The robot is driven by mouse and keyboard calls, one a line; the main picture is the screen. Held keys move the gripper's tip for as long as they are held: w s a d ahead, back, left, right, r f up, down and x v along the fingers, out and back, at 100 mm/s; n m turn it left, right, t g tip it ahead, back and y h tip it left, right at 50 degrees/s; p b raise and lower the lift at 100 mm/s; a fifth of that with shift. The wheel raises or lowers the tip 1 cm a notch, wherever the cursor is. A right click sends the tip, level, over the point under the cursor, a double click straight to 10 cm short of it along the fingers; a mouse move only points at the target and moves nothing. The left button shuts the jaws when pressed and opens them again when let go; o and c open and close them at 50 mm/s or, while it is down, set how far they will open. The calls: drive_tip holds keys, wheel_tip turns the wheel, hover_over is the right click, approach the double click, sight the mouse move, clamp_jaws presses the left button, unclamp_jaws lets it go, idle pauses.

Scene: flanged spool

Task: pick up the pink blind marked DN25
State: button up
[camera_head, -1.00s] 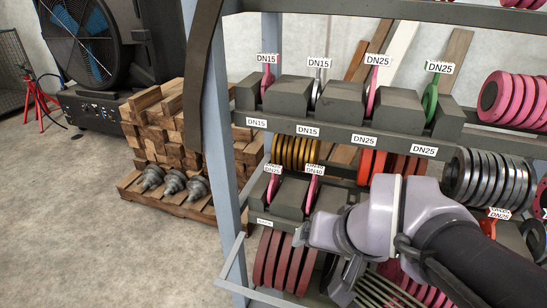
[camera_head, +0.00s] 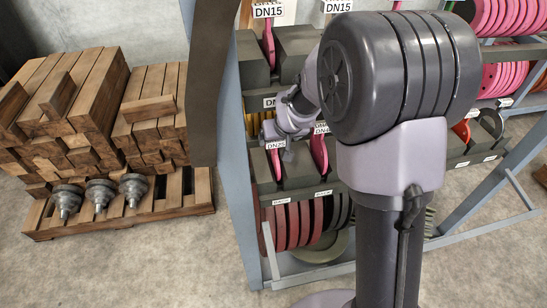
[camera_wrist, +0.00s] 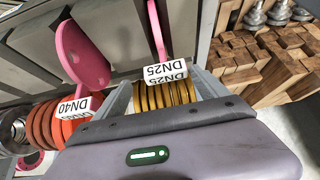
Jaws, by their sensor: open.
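The pink blind (camera_head: 275,165) with the DN25 tag stands upright in a slot on the lower row of the rack. In the wrist view this thin pink disc (camera_wrist: 157,30) shows nearly edge-on, its DN25 tag at its near end. My gripper (camera_wrist: 163,80) is open and empty; its two fingers lie on either side of the tag in the picture. I cannot tell how far they are from the blind. In the head view my gripper (camera_head: 288,153) is small beside the DN25 tag, partly hidden by my wrist.
A larger pink blind (camera_head: 319,152) tagged DN40 stands one slot to the right, and left in the wrist view (camera_wrist: 80,50). Dark grey blocks (camera_head: 298,166) separate the slots. Yellow discs (camera_wrist: 165,95) and orange discs (camera_wrist: 55,125) are close by. A blue-grey post (camera_head: 238,180) bounds the rack's left.

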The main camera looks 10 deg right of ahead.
sight(275, 158)
drive_tip(key=x, duration=0.2)
drive_tip(key=b+x, duration=0.1)
drive_tip(key=a+b+x, duration=0.1)
drive_tip(key=x, duration=0.1)
drive_tip(key=shift+f, duration=0.4)
drive_tip(key=shift+s+r, duration=0.1)
drive_tip(key=shift+c, duration=0.6)
clamp_jaws()
